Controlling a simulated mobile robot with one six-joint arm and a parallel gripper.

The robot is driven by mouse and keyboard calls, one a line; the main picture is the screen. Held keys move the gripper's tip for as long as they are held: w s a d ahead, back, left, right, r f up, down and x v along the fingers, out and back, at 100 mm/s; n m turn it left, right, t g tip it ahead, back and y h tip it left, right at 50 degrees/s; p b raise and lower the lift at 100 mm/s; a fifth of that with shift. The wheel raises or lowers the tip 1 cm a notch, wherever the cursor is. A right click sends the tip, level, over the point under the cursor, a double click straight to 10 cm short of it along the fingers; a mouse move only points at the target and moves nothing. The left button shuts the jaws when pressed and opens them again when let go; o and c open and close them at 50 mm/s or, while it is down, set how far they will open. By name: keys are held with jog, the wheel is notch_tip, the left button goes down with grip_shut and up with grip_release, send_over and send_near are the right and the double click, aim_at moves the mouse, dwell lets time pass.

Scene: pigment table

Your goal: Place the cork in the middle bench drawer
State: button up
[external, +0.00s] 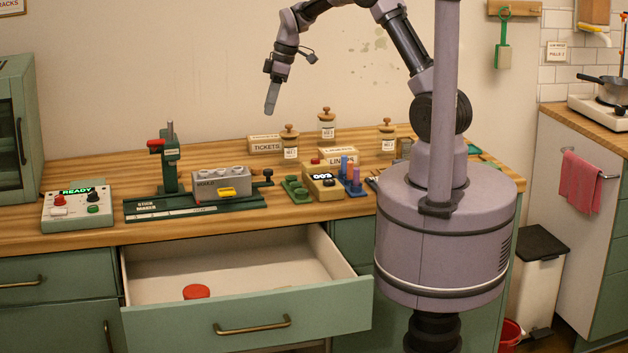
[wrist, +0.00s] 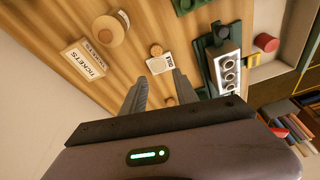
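The middle bench drawer (external: 246,318) is pulled open, with a red round-topped item (external: 197,292) inside; the drawer also shows at the right of the wrist view (wrist: 277,67). I cannot clearly identify the cork. A small brown round piece (wrist: 156,50) by a white label in the wrist view may be it. My gripper (external: 271,110) hangs high above the back of the bench, pointing down. Its two fingers (wrist: 158,88) are apart with nothing seen between them.
A tickets box (external: 266,144) and lidded jars (external: 327,124) stand at the back. The grey mould block (external: 222,187) and green press (external: 169,160) stand behind the open drawer. A control box (external: 77,209) is at left. Much of the drawer floor is clear.

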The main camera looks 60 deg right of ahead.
jog(key=b, duration=0.5)
send_over(256, 167)
jog(key=s, duration=0.1)
jog(key=f, duration=1.2)
jog(key=shift+d+f, duration=0.2)
jog(key=shift+f, duration=0.15)
jog(key=x, duration=0.1)
jog(key=b+x, duration=0.1)
jog(key=x, duration=0.1)
jog(key=b+x, duration=0.1)
jog(key=x, duration=0.1)
jog(key=shift+s+d+f, duration=0.25)
jog(key=shift+s+r, duration=0.1)
jog(key=shift+r, duration=0.05)
jog(key=shift+c, duration=1.4)
grip_shut()
